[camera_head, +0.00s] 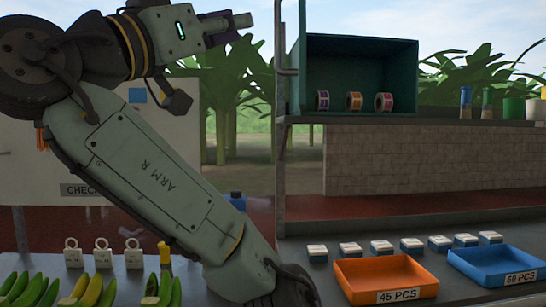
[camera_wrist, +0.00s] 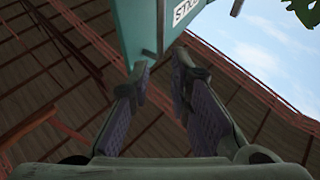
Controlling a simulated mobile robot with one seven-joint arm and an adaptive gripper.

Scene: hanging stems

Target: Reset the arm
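My arm (camera_head: 160,180) rises from the bottom middle of the head view to the upper left and folds back to the right at the top. My gripper (camera_head: 232,27) is at the top, pointing right toward the green open box (camera_head: 400,45), apart from it in that view. In the wrist view my gripper (camera_wrist: 161,75) shows two separated fingers with nothing between them. The teal box with a partly visible white label (camera_wrist: 187,10) is beyond the fingertips, and a roof fills most of the background.
A metal post (camera_head: 280,130) stands right of my gripper. The box holds three tape rolls (camera_head: 353,101) on a shelf (camera_head: 430,120). Below are an orange tray (camera_head: 385,268), a blue tray (camera_head: 490,258), several small blocks (camera_head: 350,248), white padlock-like tags (camera_head: 102,252) and bananas (camera_head: 95,290).

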